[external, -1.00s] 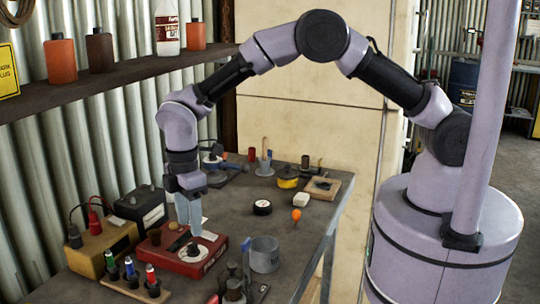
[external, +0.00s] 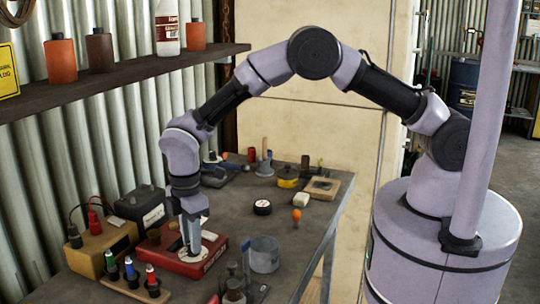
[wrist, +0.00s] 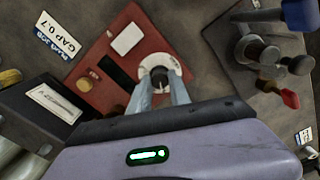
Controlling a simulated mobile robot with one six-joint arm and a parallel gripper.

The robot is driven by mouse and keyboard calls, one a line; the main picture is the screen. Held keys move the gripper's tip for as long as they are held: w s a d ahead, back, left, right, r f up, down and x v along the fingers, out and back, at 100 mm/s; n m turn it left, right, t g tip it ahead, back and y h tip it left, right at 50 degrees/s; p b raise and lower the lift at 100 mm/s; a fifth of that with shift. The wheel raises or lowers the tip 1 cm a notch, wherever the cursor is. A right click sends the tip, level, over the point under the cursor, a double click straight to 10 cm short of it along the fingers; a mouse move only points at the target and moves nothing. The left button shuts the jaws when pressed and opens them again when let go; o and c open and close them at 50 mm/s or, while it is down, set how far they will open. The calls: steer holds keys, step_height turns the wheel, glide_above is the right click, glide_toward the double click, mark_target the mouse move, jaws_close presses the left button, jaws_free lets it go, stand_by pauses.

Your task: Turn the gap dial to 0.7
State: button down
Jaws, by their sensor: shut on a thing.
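The gap dial is a white disc (wrist: 148,63) with a dark round knob (wrist: 159,76) on a red tester box (wrist: 93,60). In the external view the red box (external: 165,264) lies on the bench. My gripper (wrist: 160,88) has its two pale fingers on either side of the knob, shut on it. In the external view my gripper (external: 192,245) points down over the dial and hides most of it. The dial's markings are too small to read. A white card (wrist: 58,37) reading "GAP 0.7" lies beside the box.
A yellow box (external: 100,248) and a black box (external: 142,206) stand left of the tester. Spark plugs in a wooden rack (external: 135,285) stand in front. A grey mug (external: 264,254) stands close on the right. A shelf (external: 110,80) runs above.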

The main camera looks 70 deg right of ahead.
steer(key=m, duration=0.3)
steer(key=shift+m+b, duration=0.4)
steer(key=m+b, duration=0.1)
steer(key=m, duration=0.3)
steer(key=shift+m, duration=0.3)
steer(key=m, duration=0.3)
steer(key=shift+b, duration=0.35)
steer(key=shift+m+b, duration=0.45)
steer(key=shift+m, duration=1.65)
steer(key=c, duration=1.2)
jaws_free()
